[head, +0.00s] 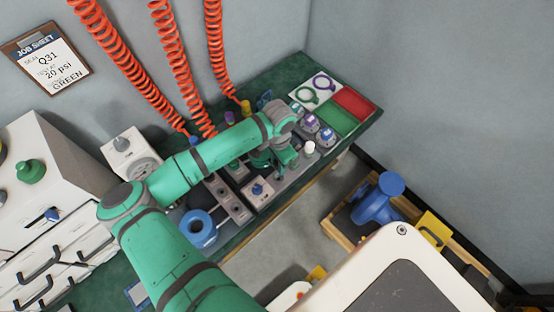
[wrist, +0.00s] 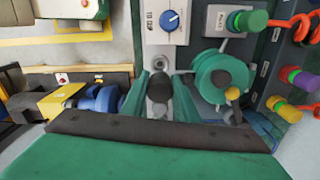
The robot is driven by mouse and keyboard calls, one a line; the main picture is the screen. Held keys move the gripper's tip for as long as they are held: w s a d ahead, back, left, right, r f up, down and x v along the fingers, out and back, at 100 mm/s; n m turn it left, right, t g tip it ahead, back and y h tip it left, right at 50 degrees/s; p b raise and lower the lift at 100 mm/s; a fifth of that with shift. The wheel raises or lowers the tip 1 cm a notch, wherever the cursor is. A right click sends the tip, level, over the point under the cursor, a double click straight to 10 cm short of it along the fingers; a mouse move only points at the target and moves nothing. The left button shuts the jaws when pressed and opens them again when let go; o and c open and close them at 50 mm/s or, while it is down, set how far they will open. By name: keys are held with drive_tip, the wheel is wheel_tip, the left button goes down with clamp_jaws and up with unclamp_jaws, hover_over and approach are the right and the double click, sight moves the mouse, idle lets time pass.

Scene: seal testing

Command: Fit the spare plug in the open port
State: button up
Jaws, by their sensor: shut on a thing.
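My gripper (wrist: 163,88) shows in the wrist view with its two green fingers closed on a dark, round-topped plug (wrist: 159,87). The plug's lower end is hard to make out. A grey round fitting (wrist: 158,60) lies just beyond the plug on the grey fixture; I cannot tell whether it is the open port or whether the plug touches it. In the head view my gripper (head: 276,160) is low over the bench fixture, and its own wrist hides the fingertips and plug. A white-capped piece (head: 309,147) stands just right of it.
A box with a blue dial (head: 258,189) stands close in front. A green round body (wrist: 220,76) with a yellow knob sits right beside the fingers. Purple-topped pieces (head: 308,121), red and green trays (head: 353,103) and hanging orange hoses (head: 172,50) are farther back.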

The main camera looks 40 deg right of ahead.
drive_tip(key=shift+s+d+f, duration=0.1)
drive_tip(key=shift+f, duration=1.9)
drive_tip(key=shift+a, duration=0.2)
drive_tip(key=shift+f, duration=1.5)
drive_tip(key=o, duration=1.2)
wheel_tip(320, 180, up, 11)
drive_tip(key=shift+f, duration=0.1)
